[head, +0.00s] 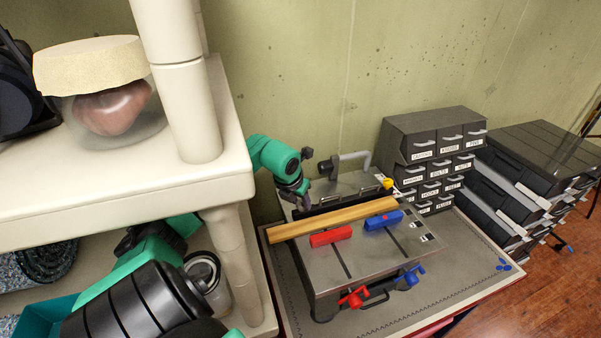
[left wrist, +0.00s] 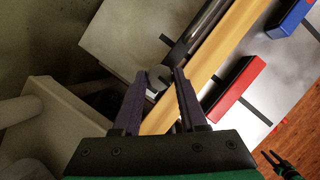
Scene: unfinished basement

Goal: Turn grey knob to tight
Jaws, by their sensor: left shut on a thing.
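The grey knob (left wrist: 158,77) shows in the left wrist view as a small round grey piece between my left fingertips. My left gripper (left wrist: 160,78) is shut on it. In the head view my left gripper (head: 300,192) is at the rear left corner of the metal worktable (head: 335,262), and its fingers hide the knob. I cannot read any tight mark or the knob's turn. A small green and dark shape at the left wrist view's lower right may be my right gripper (left wrist: 272,158); its jaws are too small to judge.
A wooden bar (head: 290,229) crosses the worktable near the gripper, with a red block (head: 331,237) and blue block (head: 384,220) beside it. Red (head: 354,298) and blue (head: 409,277) handles stick out in front. A cream shelf (head: 235,135) stands close left; labelled drawers (head: 425,150) stand behind.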

